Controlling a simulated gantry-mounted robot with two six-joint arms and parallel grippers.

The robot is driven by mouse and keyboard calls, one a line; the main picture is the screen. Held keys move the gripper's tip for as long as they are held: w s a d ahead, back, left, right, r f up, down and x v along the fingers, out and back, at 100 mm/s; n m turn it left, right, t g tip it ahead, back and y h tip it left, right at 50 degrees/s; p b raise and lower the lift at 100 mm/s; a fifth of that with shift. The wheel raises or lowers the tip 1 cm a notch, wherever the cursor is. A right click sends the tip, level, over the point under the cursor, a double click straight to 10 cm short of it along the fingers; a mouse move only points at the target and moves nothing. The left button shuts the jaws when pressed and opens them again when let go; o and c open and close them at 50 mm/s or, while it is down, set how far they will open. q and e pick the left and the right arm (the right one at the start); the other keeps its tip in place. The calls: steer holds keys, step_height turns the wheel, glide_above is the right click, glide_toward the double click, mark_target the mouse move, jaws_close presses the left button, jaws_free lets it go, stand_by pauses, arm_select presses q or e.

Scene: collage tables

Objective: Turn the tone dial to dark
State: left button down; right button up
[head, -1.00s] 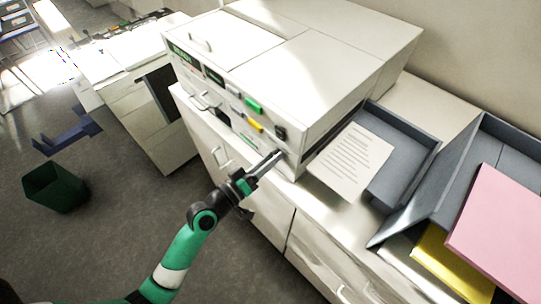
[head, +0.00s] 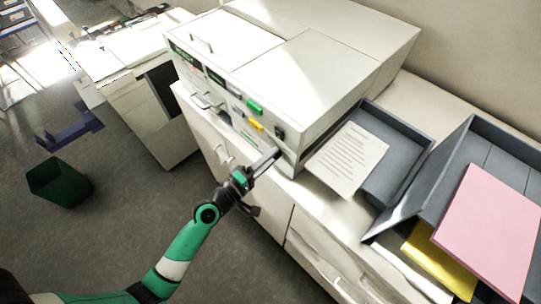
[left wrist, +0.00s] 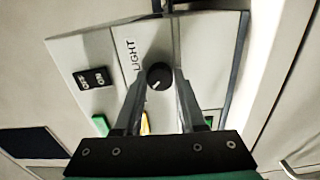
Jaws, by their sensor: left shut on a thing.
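The tone dial (left wrist: 159,76) is a round black knob with a short white mark, on the copier's light front panel (left wrist: 205,62). In the left wrist view the mark points toward the lower left, and the word LIGHT (left wrist: 132,55) is printed to the knob's left. No DARK label can be read. My left gripper (head: 276,153) reaches the lower right of the copier front. Its fingers are shut on the dial, one on each side of it. In the head view the fingers hide the dial. My right gripper is not in view.
A black power switch (left wrist: 95,78), a green button (left wrist: 101,125) and a yellow button (left wrist: 145,124) are near the dial. A paper tray (head: 405,165) with a printed sheet (head: 347,158) is right of the copier (head: 290,60). A green bin (head: 58,183) stands on the floor.

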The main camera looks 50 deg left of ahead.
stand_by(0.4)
arm_select(q)
steer(key=shift+c, duration=2.4)
jaws_free()
steer(key=shift+s, duration=0.1)
steer(key=s+b, duration=0.2)
steer(key=s, duration=0.9)
steer(key=shift+s+d+b, duration=0.25)
steer(key=shift+b, duration=0.1)
